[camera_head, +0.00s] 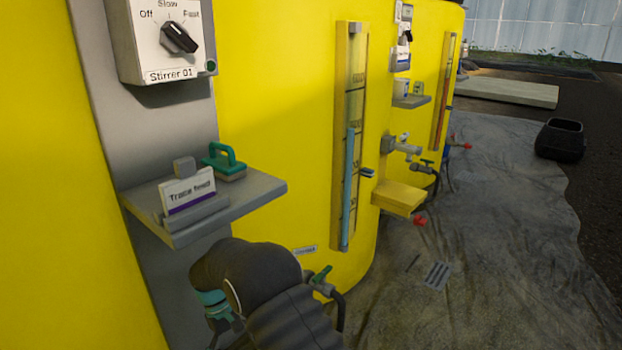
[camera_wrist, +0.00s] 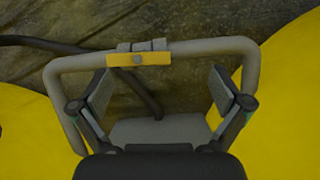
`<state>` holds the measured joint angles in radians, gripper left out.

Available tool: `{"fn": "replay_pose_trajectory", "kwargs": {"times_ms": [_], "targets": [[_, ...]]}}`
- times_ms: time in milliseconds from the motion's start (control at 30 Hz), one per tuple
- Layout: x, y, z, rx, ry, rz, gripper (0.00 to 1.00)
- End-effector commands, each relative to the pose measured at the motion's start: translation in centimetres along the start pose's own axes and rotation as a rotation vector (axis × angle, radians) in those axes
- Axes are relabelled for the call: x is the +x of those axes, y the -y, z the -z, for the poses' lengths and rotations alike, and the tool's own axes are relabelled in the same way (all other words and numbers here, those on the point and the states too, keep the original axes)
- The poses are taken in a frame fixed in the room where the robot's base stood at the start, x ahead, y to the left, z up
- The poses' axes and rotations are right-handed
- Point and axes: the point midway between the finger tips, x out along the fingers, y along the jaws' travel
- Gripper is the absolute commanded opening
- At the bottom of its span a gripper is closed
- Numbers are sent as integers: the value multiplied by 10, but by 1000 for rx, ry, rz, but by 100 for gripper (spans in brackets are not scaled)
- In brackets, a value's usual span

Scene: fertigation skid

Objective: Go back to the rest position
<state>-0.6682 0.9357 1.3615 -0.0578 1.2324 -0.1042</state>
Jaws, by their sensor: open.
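My gripper (camera_wrist: 160,92) is open in the wrist view, its two grey pads set well apart, with nothing held between them. A grey bent bar (camera_wrist: 200,47) with a yellow piece (camera_wrist: 138,60) at its middle spans the view just beyond the fingertips. I cannot tell whether the pads touch it. In the head view my dark arm fills the lower middle, below the small shelf, and hides the fingertips.
Large yellow tanks (camera_head: 270,120) stand close by. A grey shelf (camera_head: 258,190) holds a "Trace feed" card (camera_head: 188,193) and a green-handled block (camera_head: 224,163). Above is a stirrer switch box (camera_head: 158,45). A black tub (camera_head: 559,139) stands right; the floor (camera_head: 480,250) there is mostly clear.

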Motion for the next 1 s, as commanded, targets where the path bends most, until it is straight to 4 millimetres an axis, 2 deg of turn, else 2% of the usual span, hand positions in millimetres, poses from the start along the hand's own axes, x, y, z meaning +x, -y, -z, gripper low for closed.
{"fn": "replay_pose_trajectory", "kwargs": {"times_ms": [67, 233, 367, 667, 1000], "targets": [[7, -3, 8, 19, -22, 2, 100], [38, -7, -10, 48, 12, 19, 100], [39, -7, -29, 65, 13, 26, 100], [0, -18, -83, 122, -37, 43, 100], [-74, -48, -183, 247, -169, 70, 100]]}}
